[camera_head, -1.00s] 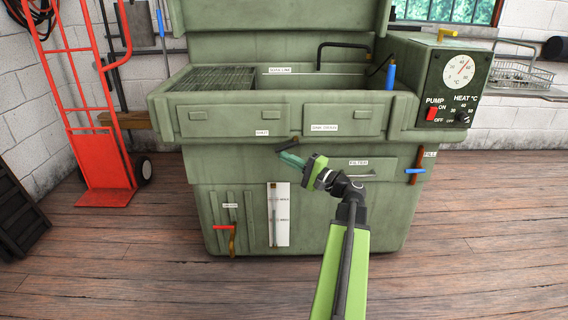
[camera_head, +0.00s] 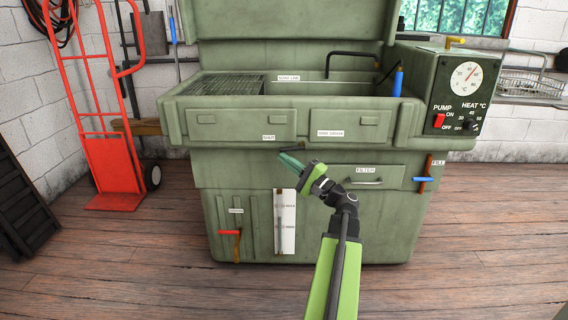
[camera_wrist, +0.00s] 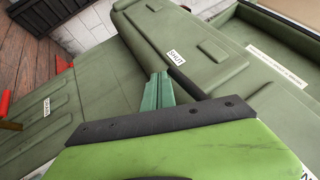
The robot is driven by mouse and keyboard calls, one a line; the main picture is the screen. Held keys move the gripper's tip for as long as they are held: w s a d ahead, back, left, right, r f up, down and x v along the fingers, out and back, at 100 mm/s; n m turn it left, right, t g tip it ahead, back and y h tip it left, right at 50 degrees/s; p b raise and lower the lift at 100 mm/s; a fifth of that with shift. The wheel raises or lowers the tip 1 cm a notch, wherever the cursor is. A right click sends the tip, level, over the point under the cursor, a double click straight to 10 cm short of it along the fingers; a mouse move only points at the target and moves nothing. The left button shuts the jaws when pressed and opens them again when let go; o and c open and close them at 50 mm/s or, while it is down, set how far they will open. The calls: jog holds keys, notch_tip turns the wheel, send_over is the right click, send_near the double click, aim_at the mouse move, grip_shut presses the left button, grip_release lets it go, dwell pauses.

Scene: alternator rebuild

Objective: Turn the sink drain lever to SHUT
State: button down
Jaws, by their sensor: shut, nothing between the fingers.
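The sink drain lever (camera_head: 291,149) is a short dark bar just under the front of the green sink, between the SHUT label (camera_head: 268,138) and the SINK DRAIN label (camera_head: 330,133). It looks nearly level. My gripper (camera_head: 284,156), with teal fingers, is shut and empty just below the lever, pointing up and left. Contact with the lever cannot be told.
The filter drawer (camera_head: 366,177) is right of my gripper. A blue-handled fill valve (camera_head: 424,180) sits farther right, and a red-handled valve (camera_head: 230,232) low on the left. A red hand truck (camera_head: 108,150) stands at the left. The wooden floor in front is clear.

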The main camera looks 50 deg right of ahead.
jog(key=shift+s+d, duration=0.15)
jog(key=b+v, duration=0.5)
jog(key=v, duration=1.2)
jog(key=shift+s+b, duration=0.2)
jog(key=shift+b, duration=0.15)
jog(key=shift+f, duration=0.15)
